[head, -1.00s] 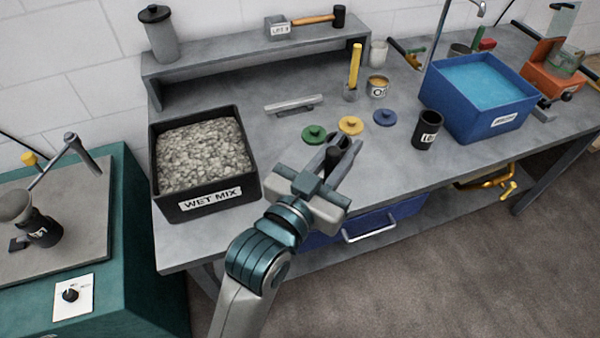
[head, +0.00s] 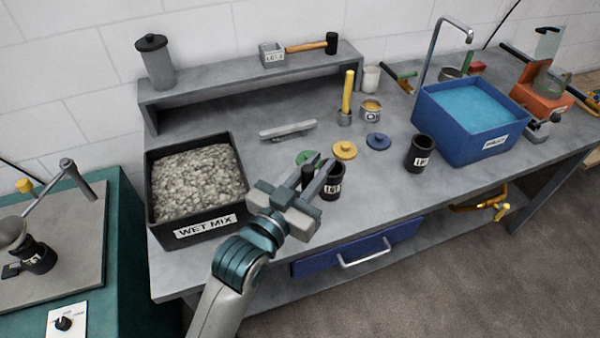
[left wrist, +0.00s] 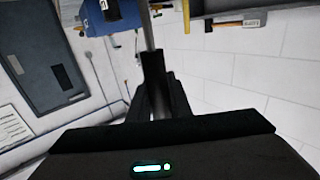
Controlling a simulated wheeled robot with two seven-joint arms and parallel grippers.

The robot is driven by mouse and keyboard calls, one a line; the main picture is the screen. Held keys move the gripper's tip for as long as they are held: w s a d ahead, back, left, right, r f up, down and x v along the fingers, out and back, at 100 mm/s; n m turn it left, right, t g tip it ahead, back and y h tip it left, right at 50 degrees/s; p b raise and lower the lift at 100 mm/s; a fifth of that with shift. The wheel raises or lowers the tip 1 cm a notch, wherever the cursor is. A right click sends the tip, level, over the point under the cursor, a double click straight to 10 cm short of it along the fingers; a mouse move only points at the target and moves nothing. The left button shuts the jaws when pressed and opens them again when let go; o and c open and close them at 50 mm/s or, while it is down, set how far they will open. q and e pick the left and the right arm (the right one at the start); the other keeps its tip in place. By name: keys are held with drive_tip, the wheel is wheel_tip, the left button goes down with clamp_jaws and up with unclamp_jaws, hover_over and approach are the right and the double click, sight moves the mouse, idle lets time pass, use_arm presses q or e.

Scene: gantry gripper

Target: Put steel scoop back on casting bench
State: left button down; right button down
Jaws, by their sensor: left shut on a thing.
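My left gripper (head: 316,172) is shut on a dark handle (head: 307,175), which I take for the steel scoop's. In the left wrist view the dark handle (left wrist: 152,65) stands between the fingers, with a thin grey shaft running on beyond it. The scoop's far end cannot be made out. The gripper is above the front part of the grey casting bench (head: 375,205), right of the wet mix bin (head: 195,226). A black labelled cup (head: 334,184) shows just right of the fingers; whether they touch is unclear. My right gripper is not in view.
Green, yellow (head: 344,150) and blue (head: 378,141) lids lie behind the gripper, with a grey bar (head: 288,130) further back. Another black cup (head: 420,152) and a blue water tub (head: 470,150) stand right. Bare bench top lies between the bin and the bar.

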use_arm(q)
drive_tip(key=w+a+f+p, duration=0.1)
drive_tip(key=w+a+f, duration=0.2)
drive_tip(key=w, duration=0.2)
drive_tip(key=shift+f, duration=0.2)
wheel_tip(320, 180, down, 4)
drive_tip(key=shift+p, duration=0.65)
drive_tip(key=shift+f, duration=0.15)
drive_tip(key=c, duration=1.6)
unclamp_jaws()
drive_tip(key=shift+c, duration=0.2)
